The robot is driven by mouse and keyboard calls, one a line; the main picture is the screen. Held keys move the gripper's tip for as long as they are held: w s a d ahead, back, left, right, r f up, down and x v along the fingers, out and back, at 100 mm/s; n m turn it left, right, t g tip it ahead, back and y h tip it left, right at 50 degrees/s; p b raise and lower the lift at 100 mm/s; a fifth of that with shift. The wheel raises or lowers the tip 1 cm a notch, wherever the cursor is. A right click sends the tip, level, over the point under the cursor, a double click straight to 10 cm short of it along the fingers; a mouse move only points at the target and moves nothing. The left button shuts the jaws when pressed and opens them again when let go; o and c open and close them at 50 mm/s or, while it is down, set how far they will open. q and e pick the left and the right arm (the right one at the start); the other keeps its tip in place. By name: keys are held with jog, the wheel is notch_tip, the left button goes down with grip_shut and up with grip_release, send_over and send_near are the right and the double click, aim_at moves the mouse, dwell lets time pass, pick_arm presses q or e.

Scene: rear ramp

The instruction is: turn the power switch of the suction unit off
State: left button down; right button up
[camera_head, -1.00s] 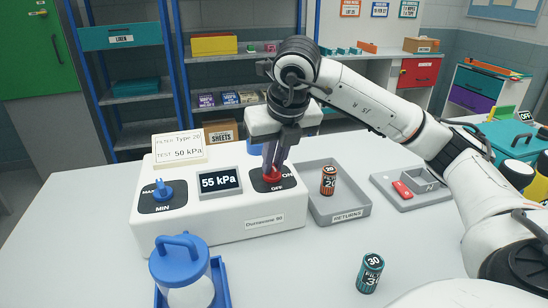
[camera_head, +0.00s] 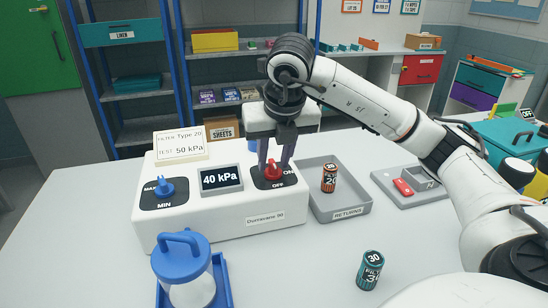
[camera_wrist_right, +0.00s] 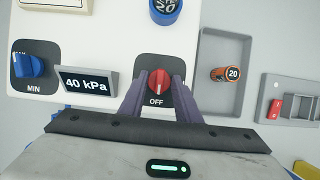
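The white suction unit (camera_head: 215,215) stands on the table, its display (camera_head: 221,179) reading 40 kPa. Its red power switch (camera_head: 273,171) is a round knob on a dark plate with ON at the right and OFF below. In the right wrist view the knob (camera_wrist_right: 160,84) has a pale line running roughly up and down, in line with OFF. My right gripper (camera_head: 274,163) is at the knob, its fingers spread on either side with gaps to the knob in the right wrist view (camera_wrist_right: 158,90). My left gripper is not in view.
A blue dial (camera_head: 164,188) marked MAX and MIN is on the unit's left. A grey returns tray (camera_head: 340,209) with an orange canister (camera_head: 328,178) stands right of the unit. A blue-lidded jar (camera_head: 184,262) and a teal canister (camera_head: 370,270) stand in front.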

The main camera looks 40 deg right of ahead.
jog(key=shift+a+r, duration=0.1)
jog(key=shift+r, duration=0.3)
jog(key=p+v, duration=0.3)
jog(key=v, duration=0.6)
jog(key=shift+s+r, duration=0.15)
jog(key=shift+r, duration=0.05)
